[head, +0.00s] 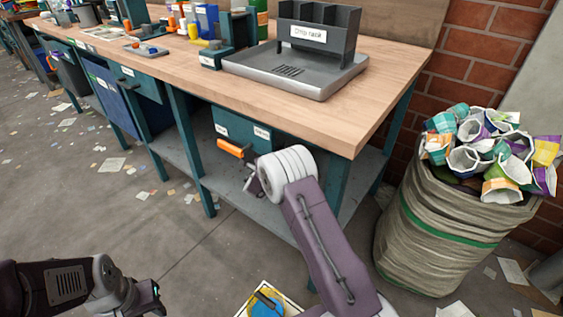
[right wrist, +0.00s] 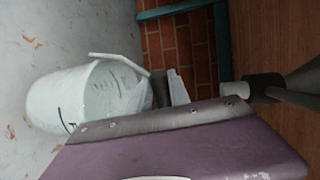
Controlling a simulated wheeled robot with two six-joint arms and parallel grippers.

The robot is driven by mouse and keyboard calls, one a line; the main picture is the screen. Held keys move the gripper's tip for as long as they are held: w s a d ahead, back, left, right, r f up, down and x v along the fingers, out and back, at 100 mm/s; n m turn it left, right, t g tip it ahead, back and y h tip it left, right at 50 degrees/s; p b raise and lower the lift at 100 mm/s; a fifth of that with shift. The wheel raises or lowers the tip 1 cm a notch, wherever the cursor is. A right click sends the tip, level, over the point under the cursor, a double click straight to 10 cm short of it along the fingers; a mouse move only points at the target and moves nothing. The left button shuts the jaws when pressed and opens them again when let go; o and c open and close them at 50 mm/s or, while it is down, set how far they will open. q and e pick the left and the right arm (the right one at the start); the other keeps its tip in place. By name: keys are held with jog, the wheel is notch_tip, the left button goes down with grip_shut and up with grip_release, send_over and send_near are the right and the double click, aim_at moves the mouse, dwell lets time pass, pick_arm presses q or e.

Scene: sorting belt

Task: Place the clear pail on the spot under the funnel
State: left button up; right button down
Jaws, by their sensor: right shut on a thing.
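The clear pail (right wrist: 85,100), whitish and see-through with marks on its wall, is tilted in the right wrist view. Its white bail runs to my right gripper (right wrist: 165,88), which is shut on it. In the head view, my right gripper (head: 252,184) is in front of the bench's lower shelf, mostly hidden by my white wrist. The pail is not visible there. I cannot tell whether it touches anything below. My left gripper (head: 155,298) is low at the bottom left, and its jaws are unclear. I cannot make out the funnel or the spot.
The wooden bench (head: 190,72) has a grey drip rack (head: 315,40) near its right end. An orange handle (head: 235,148) juts from the bench front by my right wrist. A full sack of used cups (head: 430,225) stands at the right. Scraps litter the open floor at left.

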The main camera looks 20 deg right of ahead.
jog(key=shift+w+d, duration=0.2)
jog(key=f+b, duration=0.3)
jog(key=shift+w+d+f, duration=0.2)
jog(key=shift+w, duration=0.1)
jog(key=c, duration=1.2)
grip_release()
jog(key=shift+s, duration=0.1)
